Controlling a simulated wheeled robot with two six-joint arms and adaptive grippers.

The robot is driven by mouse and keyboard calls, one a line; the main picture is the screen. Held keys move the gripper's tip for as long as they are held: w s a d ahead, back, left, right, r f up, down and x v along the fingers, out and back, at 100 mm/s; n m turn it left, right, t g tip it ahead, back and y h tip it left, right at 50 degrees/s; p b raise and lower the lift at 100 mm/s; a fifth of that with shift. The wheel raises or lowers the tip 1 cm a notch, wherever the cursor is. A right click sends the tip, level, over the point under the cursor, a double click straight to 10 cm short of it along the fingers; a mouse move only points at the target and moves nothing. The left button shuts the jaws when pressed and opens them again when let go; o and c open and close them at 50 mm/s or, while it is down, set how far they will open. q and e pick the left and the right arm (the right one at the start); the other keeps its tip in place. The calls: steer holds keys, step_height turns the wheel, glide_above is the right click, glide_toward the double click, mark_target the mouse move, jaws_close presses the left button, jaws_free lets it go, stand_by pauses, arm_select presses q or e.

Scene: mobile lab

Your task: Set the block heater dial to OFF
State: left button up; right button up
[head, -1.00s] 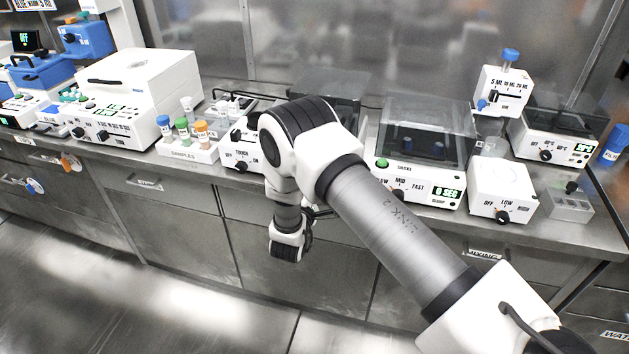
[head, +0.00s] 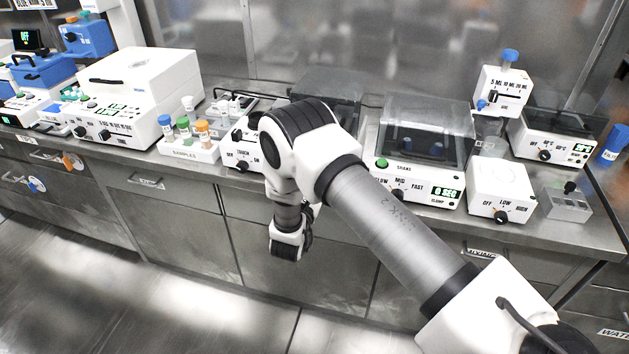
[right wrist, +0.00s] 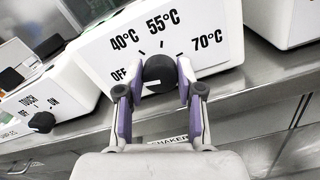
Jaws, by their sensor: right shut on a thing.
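In the right wrist view the block heater (right wrist: 100,62) is a white box with a sloped front marked OFF, 40°C, 55°C and 70°C. My right gripper (right wrist: 157,80) is shut on the dial, with one purple-padded finger on each side. In the head view my right arm comes in from the right and hides the dial, the gripper and most of the heater. My left gripper is not in view.
Left of the heater stands a white device (right wrist: 45,95) with a TOUCH/OFF/ON knob. A shaker (head: 420,150) with a clear lid stands to the right on the steel bench. A sample rack (head: 188,150) sits further left. The floor in front is clear.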

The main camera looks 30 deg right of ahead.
steer(key=shift+n, duration=0.4)
steer(key=o, duration=1.2)
steer(key=shift+c, duration=0.2)
steer(key=v, duration=1.2)
steer(key=shift+w, duration=0.1)
